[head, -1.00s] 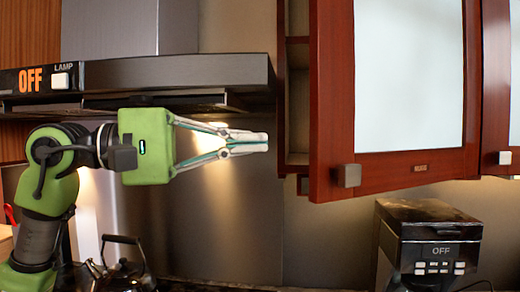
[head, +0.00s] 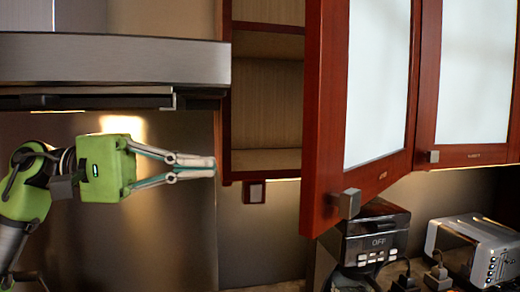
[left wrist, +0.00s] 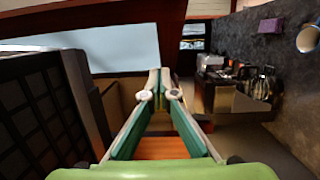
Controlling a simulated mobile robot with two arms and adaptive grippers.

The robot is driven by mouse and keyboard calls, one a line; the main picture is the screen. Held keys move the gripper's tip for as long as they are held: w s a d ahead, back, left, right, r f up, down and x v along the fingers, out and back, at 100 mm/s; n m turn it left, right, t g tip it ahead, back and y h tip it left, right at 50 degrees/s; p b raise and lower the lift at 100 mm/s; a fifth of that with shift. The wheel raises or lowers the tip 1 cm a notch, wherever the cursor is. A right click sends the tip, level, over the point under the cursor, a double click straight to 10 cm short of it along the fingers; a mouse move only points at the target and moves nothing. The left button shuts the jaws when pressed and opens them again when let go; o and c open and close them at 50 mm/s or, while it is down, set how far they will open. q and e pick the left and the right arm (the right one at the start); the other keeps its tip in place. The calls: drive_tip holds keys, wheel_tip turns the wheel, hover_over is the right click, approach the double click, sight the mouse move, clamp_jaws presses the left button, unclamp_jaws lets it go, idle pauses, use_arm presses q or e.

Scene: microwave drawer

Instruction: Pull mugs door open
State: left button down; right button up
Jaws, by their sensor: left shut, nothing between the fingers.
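The red-brown cabinet door (head: 312,130) with a frosted glass pane stands partly open in the head view, its free edge toward the left. A small label on its lower rail is too blurred to read. Its square metal knob (head: 349,203) is at the lower left corner. My left gripper (head: 214,167) is shut and empty, level and pointing right, in front of the cabinet's lower left edge and left of the door edge, apart from the knob. In the left wrist view the closed fingertips (left wrist: 160,90) show, with the glass pane (left wrist: 75,45) beyond at upper left.
The open cabinet (head: 265,100) shows bare shelves. A second glass door (head: 427,90) to the right is closed. The range hood (head: 110,70) is above my left arm. A coffee machine (head: 375,235) and a toaster (head: 475,245) stand on the counter below.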

use_arm(q)
drive_tip(key=s+d+p, duration=0.2)
drive_tip(key=d+p, duration=0.4)
drive_tip(key=d, duration=0.8)
drive_tip(key=shift+s+d+r+p, duration=0.25)
drive_tip(key=shift+s+d+p, duration=0.05)
drive_tip(key=shift+s+d, duration=0.1)
use_arm(e)
wheel_tip(320, 180, up, 7)
drive_tip(key=d, duration=0.2)
drive_tip(key=shift+w+d+f, duration=0.2)
drive_tip(key=shift+d, duration=0.15)
drive_tip(key=shift+d, duration=0.1)
